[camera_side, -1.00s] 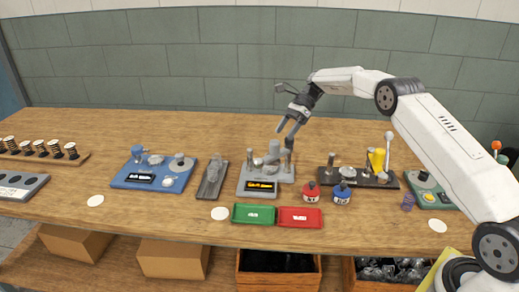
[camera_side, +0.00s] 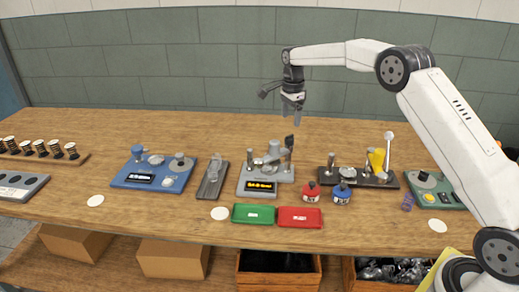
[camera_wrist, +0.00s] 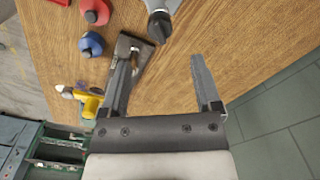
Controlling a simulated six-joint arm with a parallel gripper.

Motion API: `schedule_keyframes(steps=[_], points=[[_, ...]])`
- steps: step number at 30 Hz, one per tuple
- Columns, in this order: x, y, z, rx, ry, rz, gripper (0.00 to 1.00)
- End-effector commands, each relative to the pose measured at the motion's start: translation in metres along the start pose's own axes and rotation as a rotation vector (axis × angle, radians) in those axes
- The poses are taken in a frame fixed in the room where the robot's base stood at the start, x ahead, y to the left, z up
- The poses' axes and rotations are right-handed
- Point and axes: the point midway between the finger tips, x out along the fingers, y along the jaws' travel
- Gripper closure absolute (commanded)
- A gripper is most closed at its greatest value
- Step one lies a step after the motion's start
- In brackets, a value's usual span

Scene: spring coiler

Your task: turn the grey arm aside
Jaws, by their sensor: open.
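The grey machine (camera_side: 267,175) stands mid-bench with a yellow-lit display on its front. A dark grey upright piece (camera_side: 289,141), seemingly the grey arm, stands at its back right. My gripper (camera_side: 292,108) hangs above and behind the machine, pointing down, apart from it. In the wrist view my gripper (camera_wrist: 160,82) shows two spread fingers with only bare wood between them. A grey part (camera_wrist: 160,22) lies beyond the fingertips at the top edge, cut off by the frame; I take it for the same arm but cannot be sure.
A red bottle (camera_side: 311,192) and a blue bottle (camera_side: 342,194) stand right of the machine. A narrow grey tray (camera_side: 212,179) and blue machine (camera_side: 153,172) are left. The bench behind is clear.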

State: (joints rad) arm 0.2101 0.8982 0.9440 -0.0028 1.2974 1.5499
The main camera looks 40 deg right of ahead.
Motion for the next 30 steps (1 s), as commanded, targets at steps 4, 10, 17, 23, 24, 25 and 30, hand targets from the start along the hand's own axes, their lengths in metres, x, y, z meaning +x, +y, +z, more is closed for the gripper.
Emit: schedule_keyframes(steps=[4,10,17,23,24,25,30], points=[[0.006,0.0,0.0,0.0,-0.001,0.002,0.19],[0.024,0.001,0.0,0.001,-0.002,0.003,0.19],[0.053,0.001,0.0,0.001,-0.001,0.004,0.19],[0.071,0.001,0.0,0.002,-0.001,0.002,0.19],[0.074,0.001,0.0,0.002,-0.001,0.002,0.19],[0.075,0.001,0.0,0.002,-0.001,0.002,0.19],[0.078,0.001,0.0,0.002,-0.001,0.001,0.19]])
